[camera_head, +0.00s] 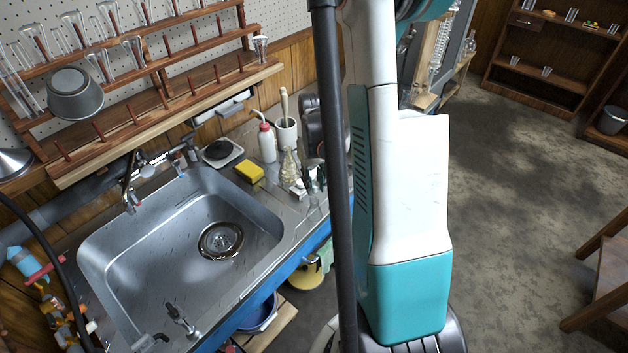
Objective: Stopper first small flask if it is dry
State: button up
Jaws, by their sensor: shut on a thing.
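Dark, rounded parts (311,125) show at the counter's right end, partly hidden by the black pole; they may belong to my gripper, but I cannot make out fingertips or anything held. A small clear conical flask (290,167) stands on the counter to the left of these parts. Small dark and white items (300,188) crowd beside it, too small to name. I cannot tell whether the flask is dry or has a stopper in it. I cannot pick out a stopper.
A steel sink (130,240) fills the counter's left. A wooden peg rack (200,92) with glassware hangs above. Open floor (510,210) lies right.

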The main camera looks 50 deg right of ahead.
aim_at(315, 194)
jog(key=shift+f+b, duration=0.6)
jog(key=shift+f, duration=0.6)
jog(key=shift+f+b, duration=0.5)
jog(key=shift+b, duration=0.15)
jog(key=shift+f+b, duration=0.45)
jog(key=shift+f, duration=0.05)
dwell(0.5)
jog(key=o, duration=0.8)
notch_tip(315, 194, up, 12)
dwell(0.4)
